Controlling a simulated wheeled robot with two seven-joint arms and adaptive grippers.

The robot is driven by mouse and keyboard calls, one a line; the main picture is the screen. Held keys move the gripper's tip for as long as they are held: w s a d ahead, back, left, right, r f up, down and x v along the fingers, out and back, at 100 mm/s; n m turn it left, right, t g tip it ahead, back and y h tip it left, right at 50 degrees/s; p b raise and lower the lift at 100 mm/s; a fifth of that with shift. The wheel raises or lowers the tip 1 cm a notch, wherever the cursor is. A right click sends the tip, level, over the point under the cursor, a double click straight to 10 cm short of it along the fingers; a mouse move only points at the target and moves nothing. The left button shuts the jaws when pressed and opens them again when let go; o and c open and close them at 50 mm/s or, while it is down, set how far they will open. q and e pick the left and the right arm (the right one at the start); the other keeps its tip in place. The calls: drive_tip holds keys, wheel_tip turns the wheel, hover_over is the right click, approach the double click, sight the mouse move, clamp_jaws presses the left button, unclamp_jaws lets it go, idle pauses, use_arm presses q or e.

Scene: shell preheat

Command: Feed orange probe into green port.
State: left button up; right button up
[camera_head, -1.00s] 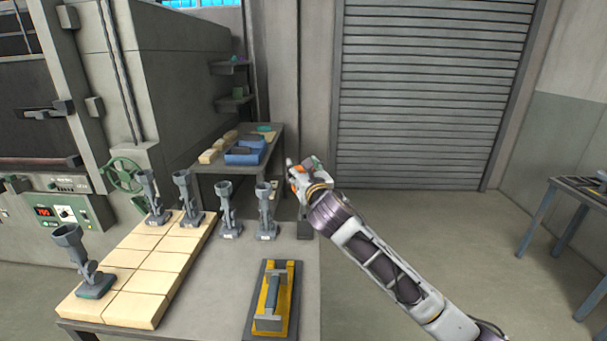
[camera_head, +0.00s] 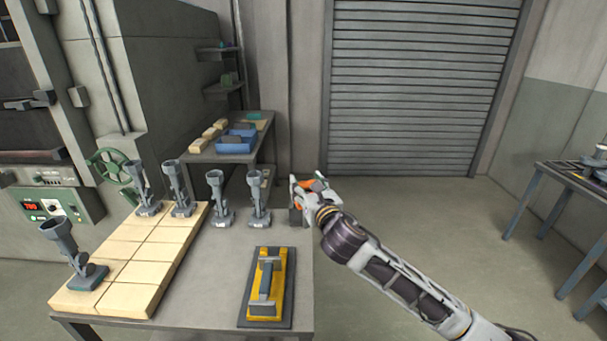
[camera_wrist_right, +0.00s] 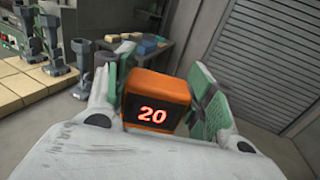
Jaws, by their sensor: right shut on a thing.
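The orange probe (camera_wrist_right: 157,97) is a block with a dark display reading 20. In the right wrist view it sits between the fingers of my right gripper (camera_wrist_right: 158,100), which is shut on it. A green plate-like piece (camera_wrist_right: 208,108) shows along the right finger; I cannot tell if it belongs to the gripper. In the head view my right gripper (camera_head: 308,187) is in the air by the right edge of the workbench, with a bit of orange (camera_head: 305,184) showing. I cannot make out a green port for certain. My left gripper is not in view.
Several grey funnel-topped stands (camera_head: 217,200) stand on the workbench (camera_head: 215,270) and its pale tiles (camera_head: 120,278). A yellow tool (camera_head: 266,285) lies in front. A furnace with a green handwheel (camera_head: 108,166) is at left. A blue bin (camera_head: 236,140) sits behind.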

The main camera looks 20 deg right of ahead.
drive_tip(key=s+d+f, duration=0.1)
drive_tip(key=s+f, duration=0.2)
drive_tip(key=f, duration=0.4)
drive_tip(key=s+d+f, duration=0.1)
drive_tip(key=s+f, duration=0.3)
drive_tip(key=f, duration=0.3)
drive_tip(key=s+d+f+h, duration=0.1)
drive_tip(key=s+f, duration=0.2)
drive_tip(key=f, duration=0.5)
drive_tip(key=shift+s+d+m, duration=0.2)
drive_tip(key=shift+d+m, duration=0.05)
drive_tip(key=shift+m, duration=0.05)
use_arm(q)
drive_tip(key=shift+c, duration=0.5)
